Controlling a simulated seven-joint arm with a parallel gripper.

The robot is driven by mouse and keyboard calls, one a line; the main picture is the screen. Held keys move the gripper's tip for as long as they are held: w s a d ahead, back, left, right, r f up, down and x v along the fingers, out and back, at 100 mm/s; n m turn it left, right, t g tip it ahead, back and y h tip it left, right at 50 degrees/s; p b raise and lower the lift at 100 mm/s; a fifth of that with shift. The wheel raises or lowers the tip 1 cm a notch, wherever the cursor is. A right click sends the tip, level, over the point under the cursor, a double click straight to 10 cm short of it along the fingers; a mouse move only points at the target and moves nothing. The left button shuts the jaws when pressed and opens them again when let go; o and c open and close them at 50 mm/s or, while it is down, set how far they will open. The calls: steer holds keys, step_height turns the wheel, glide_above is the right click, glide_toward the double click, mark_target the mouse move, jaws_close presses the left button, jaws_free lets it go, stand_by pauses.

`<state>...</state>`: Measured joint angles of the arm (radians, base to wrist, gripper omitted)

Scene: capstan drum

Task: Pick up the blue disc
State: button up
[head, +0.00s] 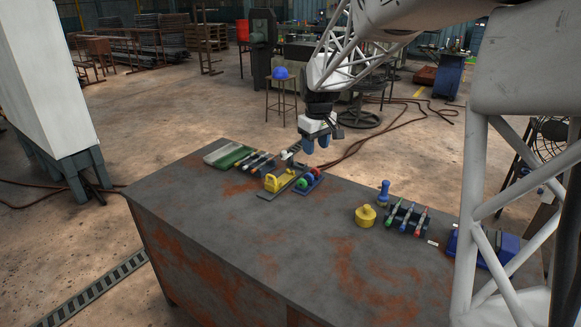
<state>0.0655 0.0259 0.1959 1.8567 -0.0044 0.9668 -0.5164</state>
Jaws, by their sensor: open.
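My gripper (316,146), with blue fingertips, points down and is open above the far side of the table, with nothing seen between its fingers. Below it is a small blue holder (316,177) with small round pieces in it, among them a red piece (309,178) and a green piece (301,184). I cannot make out a separate blue disc for certain; blue shows around these pieces, but it is too small to tell apart from the holder.
On the rusty table (215,225) a yellow block (280,180) stands left of the holder, near a tool rack (257,161). To the right are a yellow knobbed weight (366,215), a blue knob (384,192) and a screwdriver rack (407,216). The front of the table is clear.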

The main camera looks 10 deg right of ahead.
steer(key=w+d+f+n, duration=0.2)
steer(key=w+f, duration=0.5)
steer(key=w, duration=0.5)
steer(key=n+g, duration=0.1)
steer(key=n, duration=0.1)
glide_above(309, 173)
step_height(309, 173, down, 12)
steer(key=shift+s+f, duration=0.15)
steer(key=shift+f, duration=0.15)
steer(key=shift+f, duration=0.1)
steer(key=shift+f, duration=1.2)
steer(key=shift+f, duration=0.1)
steer(key=shift+f, duration=2.5)
